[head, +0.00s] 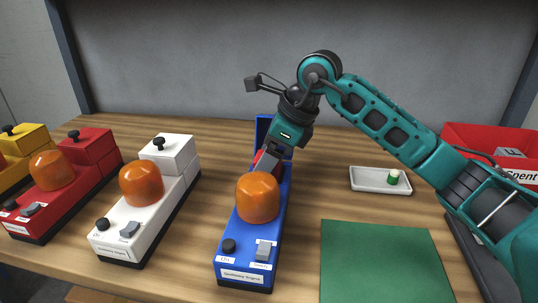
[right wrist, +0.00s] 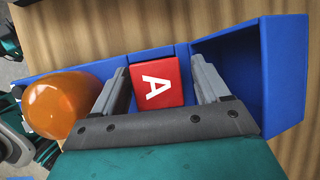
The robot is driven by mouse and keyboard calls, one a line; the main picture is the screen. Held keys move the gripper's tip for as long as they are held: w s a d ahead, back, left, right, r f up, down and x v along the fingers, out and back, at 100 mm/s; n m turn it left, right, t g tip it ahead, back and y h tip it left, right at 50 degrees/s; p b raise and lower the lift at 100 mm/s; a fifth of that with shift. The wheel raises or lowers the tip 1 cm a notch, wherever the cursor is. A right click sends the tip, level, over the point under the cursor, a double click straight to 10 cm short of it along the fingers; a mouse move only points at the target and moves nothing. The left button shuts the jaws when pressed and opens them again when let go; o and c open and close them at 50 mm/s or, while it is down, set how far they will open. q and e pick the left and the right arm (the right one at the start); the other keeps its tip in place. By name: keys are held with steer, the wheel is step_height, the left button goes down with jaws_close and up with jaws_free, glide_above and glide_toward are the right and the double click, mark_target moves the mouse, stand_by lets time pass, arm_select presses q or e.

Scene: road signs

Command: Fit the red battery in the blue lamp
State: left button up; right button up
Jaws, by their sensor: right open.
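The blue lamp (head: 272,232) stands in the middle of the bench with its orange dome (head: 257,197) toward the front. Its hollow blue lid (right wrist: 283,75) is open at the back end and stands upright in the head view (head: 262,128). The red battery (right wrist: 156,84), marked with a white A, is at the lamp's battery bay behind the dome. I cannot tell how deep it sits. My right gripper (right wrist: 160,72) is open, with one finger on each side of the battery. In the head view my wrist hides most of the battery. My left gripper is not in view.
A white lamp (head: 150,222), a red lamp (head: 60,200) and a yellow lamp (head: 25,142) stand at the left. A white tray (head: 364,186) with a small green-and-white item, a green mat (head: 385,262) and a red "Spent" bin (head: 480,137) are at the right.

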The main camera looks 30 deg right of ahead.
steer(key=p+v, duration=0.2)
steer(key=v, duration=1.1)
steer(key=shift+f, duration=0.1)
